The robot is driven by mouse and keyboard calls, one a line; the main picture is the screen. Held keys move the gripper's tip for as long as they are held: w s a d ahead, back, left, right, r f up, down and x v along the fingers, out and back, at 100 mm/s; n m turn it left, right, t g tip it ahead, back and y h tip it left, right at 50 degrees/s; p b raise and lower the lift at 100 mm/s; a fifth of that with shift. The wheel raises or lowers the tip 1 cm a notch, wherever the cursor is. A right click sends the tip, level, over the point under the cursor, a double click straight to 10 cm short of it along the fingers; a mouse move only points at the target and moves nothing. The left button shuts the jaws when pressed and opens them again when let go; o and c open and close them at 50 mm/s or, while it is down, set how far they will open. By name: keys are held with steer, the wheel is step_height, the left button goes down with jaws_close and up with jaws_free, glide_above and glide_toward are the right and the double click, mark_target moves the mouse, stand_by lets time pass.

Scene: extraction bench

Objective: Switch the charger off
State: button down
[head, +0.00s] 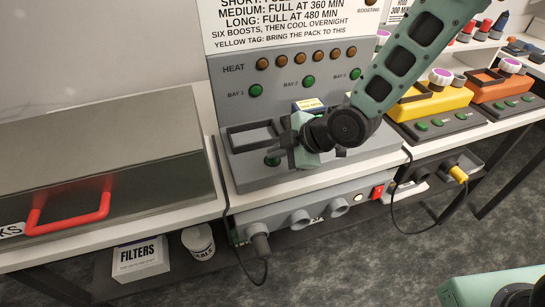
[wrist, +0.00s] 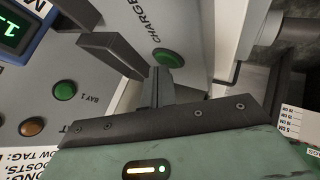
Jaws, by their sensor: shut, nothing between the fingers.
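The charger (head: 290,75) is a grey unit with an upright panel and a low deck on the bench. Its green round button (head: 272,161) is on the front of the deck, partly hidden by my gripper. In the wrist view this green button (wrist: 168,58) sits beside the lettering "CHARGE", whose end is cut off. My gripper (head: 275,153) is shut and empty, just above and close to the button. In the wrist view its dark fingers (wrist: 160,88) point toward the button, with a small gap visible in the picture.
Green bay lamps (head: 255,90) and orange heat lamps are on the panel. An empty dark frame (head: 250,137) is left of my gripper; a blue-and-yellow pack (head: 308,105) is behind it. A socket strip with a red switch (head: 377,192) runs below. Yellow (head: 435,100) and orange units stand right.

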mark_target(277, 160)
steer(key=shift+r, duration=0.15)
steer(key=shift+r+p, duration=0.6)
steer(key=shift+r, duration=0.1)
steer(key=shift+r+p, duration=1.9)
steer(key=shift+r, duration=0.65)
steer(key=s+d+r+m+g+h, duration=0.1)
steer(key=s+d+r+m+h, duration=0.1)
steer(key=s, duration=0.6)
steer(key=s+d+r+m+g+h, duration=0.2)
steer(key=s+d+r+m, duration=0.2)
steer(key=s+d+m, duration=0.1)
steer(key=s+d+r+m+g+h, duration=0.1)
steer(key=s+d+r+m+h, duration=0.2)
steer(key=s+m, duration=0.3)
steer(key=s, duration=0.4)
steer(key=shift+s+d+r+g, duration=0.3)
steer(key=shift+s+d+g, duration=0.05)
steer(key=shift+d+g, duration=0.05)
